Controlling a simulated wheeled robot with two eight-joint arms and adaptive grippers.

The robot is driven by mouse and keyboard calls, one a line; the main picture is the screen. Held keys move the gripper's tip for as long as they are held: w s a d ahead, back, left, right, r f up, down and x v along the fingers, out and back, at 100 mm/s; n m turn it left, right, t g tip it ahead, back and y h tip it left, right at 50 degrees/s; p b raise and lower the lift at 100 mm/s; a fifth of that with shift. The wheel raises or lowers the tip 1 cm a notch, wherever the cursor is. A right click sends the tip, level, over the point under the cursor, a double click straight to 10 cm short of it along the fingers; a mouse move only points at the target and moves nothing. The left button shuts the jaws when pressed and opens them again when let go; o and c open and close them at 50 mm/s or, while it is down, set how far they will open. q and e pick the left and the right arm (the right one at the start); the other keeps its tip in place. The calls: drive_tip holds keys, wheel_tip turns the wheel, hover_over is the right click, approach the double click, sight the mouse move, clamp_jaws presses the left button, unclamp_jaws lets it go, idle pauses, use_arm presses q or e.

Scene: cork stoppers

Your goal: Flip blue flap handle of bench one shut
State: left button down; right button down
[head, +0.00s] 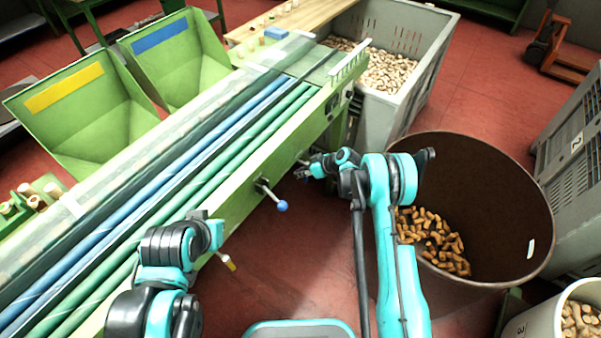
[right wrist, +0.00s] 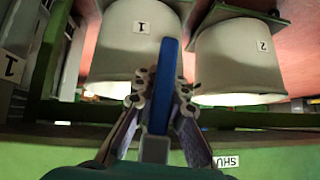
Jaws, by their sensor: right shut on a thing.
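My right gripper (head: 303,168) is at the front side of the green bench (head: 240,187). In the right wrist view, my right gripper (right wrist: 160,88) is shut on a blue bar-like handle (right wrist: 168,75), which stands out between the two fingers. In the head view this handle is hidden at the gripper. A label reading upside down, partly "SHU" (right wrist: 226,160), is on the green bench face beside the gripper. My left arm is in the lower left of the head view, over the bench's near edge; its fingers do not show.
A lever with a blue knob (head: 281,205) and a yellow handle (head: 229,262) stick out from the bench front. A brown drum (head: 480,170) with corks stands right of my right arm. Two pale bins (right wrist: 140,45), (right wrist: 240,55) show beyond the gripper.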

drive_tip(key=shift+s+a+r+m+g+y, duration=0.3)
drive_tip(key=shift+s+a+m+g+y, duration=0.15)
drive_tip(key=shift+s+m+g+y, duration=0.4)
drive_tip(key=shift+s+a+r+m+g+y, duration=0.35)
drive_tip(key=shift+m+g+y, duration=0.2)
drive_tip(key=shift+g+y, duration=0.45)
drive_tip(key=c, duration=1.5)
unclamp_jaws()
drive_tip(key=shift+c, duration=0.2)
drive_tip(key=v, duration=1.1)
drive_tip(key=shift+d+r, duration=0.3)
